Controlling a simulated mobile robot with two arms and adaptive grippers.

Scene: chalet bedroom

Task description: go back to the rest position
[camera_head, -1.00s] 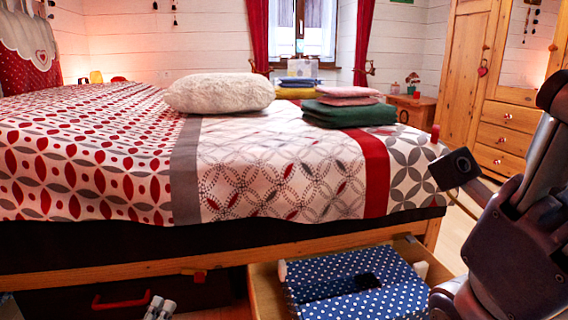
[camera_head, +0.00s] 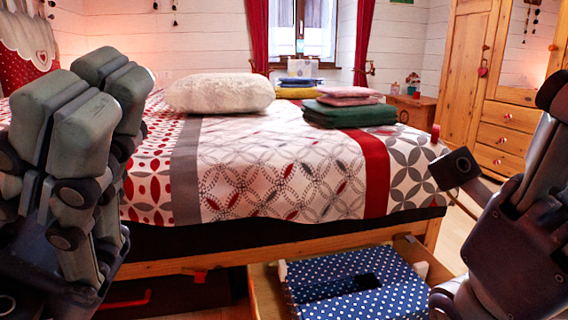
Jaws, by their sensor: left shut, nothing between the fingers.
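My left gripper (camera_head: 100,95) is raised at the left of the head view, in front of the bed. Its fingers point up and lie close together, shut with nothing between them. My right arm stands at the right edge of the view; its fingers do not show clearly, and part of it is cut off by the frame. Neither arm touches the bed in this view.
A bed (camera_head: 265,165) with a patterned cover fills the middle. On it lie a white pillow (camera_head: 219,92) and folded green (camera_head: 350,115) and pink cloths (camera_head: 347,92). Below, an open drawer (camera_head: 266,291) holds a blue dotted fabric box (camera_head: 398,290). A wooden wardrobe (camera_head: 500,115) stands right.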

